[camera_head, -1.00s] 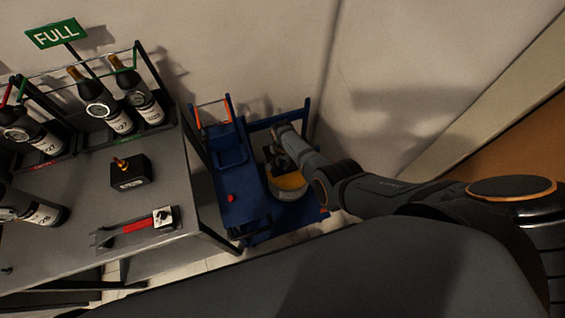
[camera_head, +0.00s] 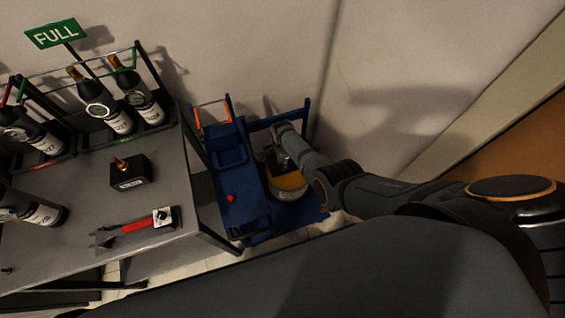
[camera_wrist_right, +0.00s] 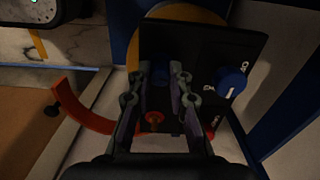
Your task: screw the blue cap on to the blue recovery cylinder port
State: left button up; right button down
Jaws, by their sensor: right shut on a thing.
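The recovery cylinder (camera_head: 288,186), yellow and grey, stands in the blue cart at the centre of the head view. My right gripper (camera_head: 279,158) reaches down over its top, small and partly hidden by my arm. In the right wrist view, the fingers of my right gripper (camera_wrist_right: 160,78) are closed on a small dark blue piece, which I take for the blue cap (camera_wrist_right: 158,76). A black panel lies behind it, and the dim picture does not show whether cap and port touch. The blue port cannot be made out. My left gripper is out of view.
A grey bench (camera_head: 85,240) with bottles and tools stands left.

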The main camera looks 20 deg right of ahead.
jog(key=m, duration=0.4)
jog(key=shift+a+r, duration=0.1)
jog(key=shift+a, duration=0.05)
jog(key=shift+w+m, duration=0.1)
jog(key=shift+m, duration=0.5)
jog(key=shift+m, duration=1.3)
jog(key=c, duration=0.8)
grip_release()
jog(key=shift+c, duration=0.2)
notch_tip(320, 180, up, 12)
